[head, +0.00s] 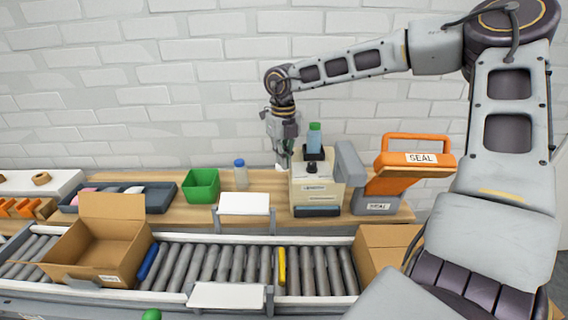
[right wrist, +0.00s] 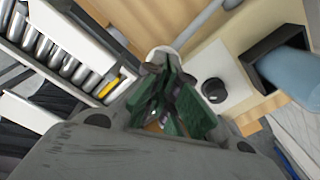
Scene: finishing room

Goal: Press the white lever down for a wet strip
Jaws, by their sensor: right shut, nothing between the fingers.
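A cream tape dispenser (head: 317,190) stands on the wooden bench, with a dark knob and a bottle with a green cap on top. A small pale piece, apparently the white lever (head: 279,167), shows at its left side, mostly hidden by my right gripper (head: 284,160). In the right wrist view, a rounded white end (right wrist: 163,50) shows just past the fingertips of my right gripper (right wrist: 163,80). The fingers are shut and empty, pointing down beside the dispenser's left side. I cannot tell whether they touch the lever. My left gripper is not in view.
An orange SEAL device (head: 414,160) stands right of the dispenser. A capped bottle (head: 241,175) and a green bin (head: 202,186) stand to the left. A roller conveyor (head: 210,265) runs in front, carrying an open carton (head: 100,250). A brick wall is behind.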

